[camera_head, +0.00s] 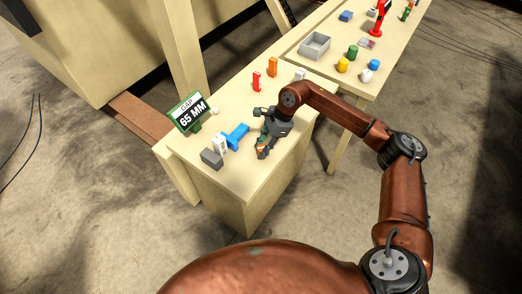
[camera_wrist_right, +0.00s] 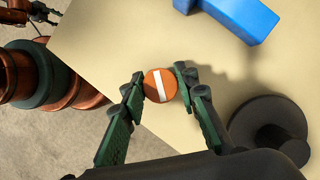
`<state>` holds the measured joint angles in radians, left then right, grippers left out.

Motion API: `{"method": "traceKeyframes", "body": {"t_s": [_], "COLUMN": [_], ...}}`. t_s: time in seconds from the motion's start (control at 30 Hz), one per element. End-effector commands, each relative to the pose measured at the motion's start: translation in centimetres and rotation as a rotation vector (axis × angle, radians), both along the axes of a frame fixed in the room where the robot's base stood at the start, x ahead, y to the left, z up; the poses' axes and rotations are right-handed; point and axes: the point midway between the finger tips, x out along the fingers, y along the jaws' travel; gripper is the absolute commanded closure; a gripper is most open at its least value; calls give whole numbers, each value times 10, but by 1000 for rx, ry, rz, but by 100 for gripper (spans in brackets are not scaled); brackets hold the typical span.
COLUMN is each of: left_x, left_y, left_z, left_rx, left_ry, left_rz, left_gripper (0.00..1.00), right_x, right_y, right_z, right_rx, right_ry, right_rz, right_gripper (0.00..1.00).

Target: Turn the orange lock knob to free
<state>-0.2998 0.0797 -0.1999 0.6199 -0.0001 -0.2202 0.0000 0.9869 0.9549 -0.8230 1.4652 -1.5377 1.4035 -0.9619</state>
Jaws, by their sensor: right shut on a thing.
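The orange lock knob (camera_wrist_right: 160,86) is round, with a white stripe across its face. In the right wrist view the stripe runs nearly upright, its top leaning left. My right gripper (camera_wrist_right: 158,92) has one green-and-black finger on each side of the knob and is shut on it. In the head view my right gripper (camera_head: 264,143) is low over the near part of the pale bench, and it mostly hides the knob. A dark claw at the upper left of the right wrist view looks like my left gripper (camera_wrist_right: 42,14); its opening is too small to tell.
A blue T-shaped piece (camera_head: 237,136) lies close left of my right gripper. A black round part (camera_wrist_right: 268,124) is right of the fingers. Red (camera_head: 256,81) and orange (camera_head: 272,67) pieces stand farther back.

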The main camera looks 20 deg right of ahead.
Motion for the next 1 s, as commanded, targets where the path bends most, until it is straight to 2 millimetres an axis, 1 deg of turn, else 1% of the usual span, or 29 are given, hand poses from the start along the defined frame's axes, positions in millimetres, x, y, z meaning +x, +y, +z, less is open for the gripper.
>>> {"method": "traceKeyframes", "body": {"t_s": [0.03, 0.1, 0.3, 0.5, 0.7, 1.0], "left_x": [-4, -7, -16, -24, -31, -35], "left_y": [0, 0, 0, 0, 0, 0], "left_z": [-13, -21, -46, -66, -79, -89], "left_rx": [0, 0, -1, -1, 0, 0], "left_ry": [7, 12, 26, 40, 51, 59], "left_rz": [0, 0, 0, 0, 0, 0], "left_gripper": [60, 60, 60, 60, 60, 60], "right_x": [1, 2, 2, 2, 1, 1], "right_y": [0, 0, 0, 0, 0, 0], "right_z": [-7, -7, -7, -5, -4, -1], "right_rx": [0, 0, -1, -1, 0, -1], "right_ry": [1, 1, 0, -1, -1, -1], "right_rz": [43, 109, 297, 460, 583, 677], "right_gripper": [96, 96, 96, 96, 96, 96]}}
